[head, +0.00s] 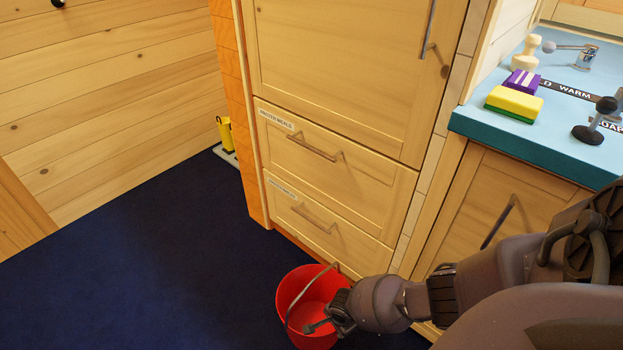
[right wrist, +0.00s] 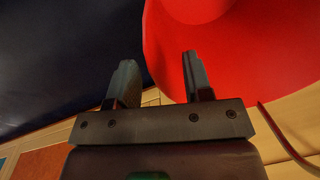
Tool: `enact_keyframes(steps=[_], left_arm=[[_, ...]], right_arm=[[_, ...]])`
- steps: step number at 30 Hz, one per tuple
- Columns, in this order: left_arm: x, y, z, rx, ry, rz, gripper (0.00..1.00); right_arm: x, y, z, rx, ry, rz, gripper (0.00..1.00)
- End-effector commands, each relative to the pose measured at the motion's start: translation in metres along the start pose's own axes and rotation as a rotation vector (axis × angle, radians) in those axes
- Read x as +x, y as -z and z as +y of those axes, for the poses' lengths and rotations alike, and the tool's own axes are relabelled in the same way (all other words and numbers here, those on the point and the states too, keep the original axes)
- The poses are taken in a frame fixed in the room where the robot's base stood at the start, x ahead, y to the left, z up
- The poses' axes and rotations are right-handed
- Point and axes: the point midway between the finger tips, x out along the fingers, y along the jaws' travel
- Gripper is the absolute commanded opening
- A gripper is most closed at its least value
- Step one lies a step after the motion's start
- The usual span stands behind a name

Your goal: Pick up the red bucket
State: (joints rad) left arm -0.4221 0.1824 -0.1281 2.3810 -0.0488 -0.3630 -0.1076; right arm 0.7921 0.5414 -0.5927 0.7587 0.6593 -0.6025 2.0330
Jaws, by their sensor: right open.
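The red bucket (head: 292,284) stands upright on the dark blue floor in front of the lower cabinet drawers, with its thin handle arching over its opening. My right gripper (head: 327,322) is over the right side of the bucket in the head view and hides part of its rim and inside. In the right wrist view, my right gripper (right wrist: 160,72) is open. The red bucket (right wrist: 245,60) fills the upper right there, behind the right finger, and its edge shows between the fingers. I cannot tell whether the fingers touch it. My left gripper is not in view.
Wooden drawers (head: 330,205) and a tall cabinet door (head: 350,70) rise behind the bucket. A blue counter (head: 560,140) at the right holds a yellow sponge (head: 514,104) and a purple box (head: 522,81). Open dark carpet (head: 140,270) lies to the left.

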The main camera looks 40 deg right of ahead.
Motion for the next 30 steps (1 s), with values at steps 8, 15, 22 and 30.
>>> enact_keyframes(steps=[8,15,22,30], left_arm=[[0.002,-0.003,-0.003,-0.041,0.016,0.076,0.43],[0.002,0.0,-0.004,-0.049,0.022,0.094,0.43],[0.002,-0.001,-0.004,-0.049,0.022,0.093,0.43],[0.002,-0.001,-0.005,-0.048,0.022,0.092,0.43]], right_arm=[[0.032,0.001,0.006,0.0,-0.009,0.002,0.46],[0.032,0.0,0.001,0.001,-0.001,0.0,0.46],[0.032,0.0,0.001,0.001,-0.001,0.0,0.28],[0.032,0.0,0.001,0.001,-0.001,0.0,0.0]])
